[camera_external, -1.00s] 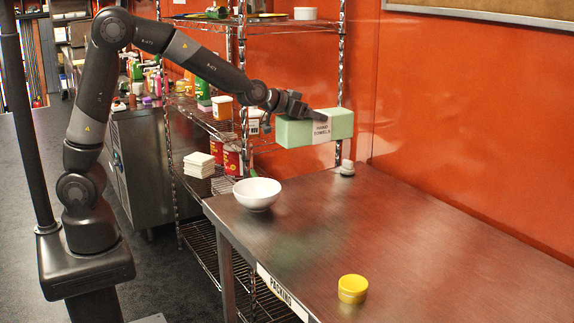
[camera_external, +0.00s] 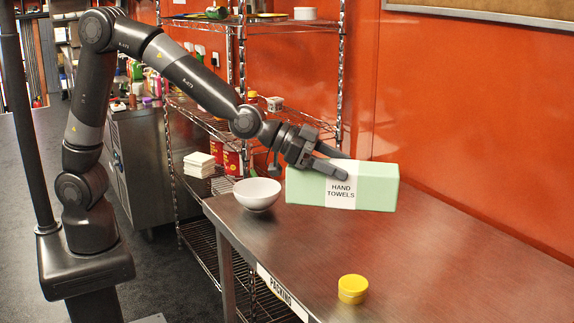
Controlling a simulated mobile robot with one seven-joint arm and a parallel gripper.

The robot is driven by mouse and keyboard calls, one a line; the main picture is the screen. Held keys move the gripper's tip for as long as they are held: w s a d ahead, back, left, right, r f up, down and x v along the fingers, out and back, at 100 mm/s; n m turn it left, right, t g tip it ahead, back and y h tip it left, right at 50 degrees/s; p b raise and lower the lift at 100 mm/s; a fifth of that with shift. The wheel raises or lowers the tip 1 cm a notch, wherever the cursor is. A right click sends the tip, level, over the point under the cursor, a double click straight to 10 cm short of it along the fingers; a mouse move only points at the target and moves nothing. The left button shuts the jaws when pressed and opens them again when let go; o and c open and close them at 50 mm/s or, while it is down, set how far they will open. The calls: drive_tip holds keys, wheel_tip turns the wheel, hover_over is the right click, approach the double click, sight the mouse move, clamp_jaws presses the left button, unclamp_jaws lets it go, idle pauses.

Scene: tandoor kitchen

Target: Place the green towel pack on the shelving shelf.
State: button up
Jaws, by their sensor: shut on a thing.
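The green towel pack (camera_external: 372,188) is a pale green box with a white band reading "HAND TOWELS". My gripper (camera_external: 338,172) is shut on it, with one dark finger showing across its front near the band. The other finger is mostly hidden behind the pack. The pack is close above the far end of the steel table; whether it touches the table is hard to tell. The wire shelving (camera_external: 207,121) stands behind and left of my gripper, with several levels holding goods.
A white bowl (camera_external: 257,194) sits on the steel table (camera_external: 420,262) just left of the pack. The table's right side is clear. White stacked items (camera_external: 199,165) and red tins (camera_external: 232,160) occupy a shelf.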

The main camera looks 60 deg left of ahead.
sight(335, 188)
drive_tip(key=shift+s+d, duration=0.65)
drive_tip(key=shift+d, duration=0.05)
wheel_tip(335, 188, down, 5)
drive_tip(key=shift+r, duration=0.2)
drive_tip(key=shift+w+a+f, duration=0.15)
drive_tip(key=shift+w+f, duration=0.1)
drive_tip(key=shift+f, duration=0.05)
drive_tip(key=shift+w+a+f, duration=0.75)
drive_tip(key=shift+w+f, duration=0.95)
drive_tip(key=shift+f, duration=0.1)
drive_tip(key=shift+w+a+f, duration=0.8)
drive_tip(key=shift+w+f, duration=0.85)
drive_tip(key=shift+f, duration=0.1)
drive_tip(key=shift+w+a+f, duration=0.75)
drive_tip(key=shift+w+f, duration=0.95)
drive_tip(key=shift+f, duration=0.1)
drive_tip(key=shift+f, duration=0.2)
drive_tip(key=o, duration=1.3)
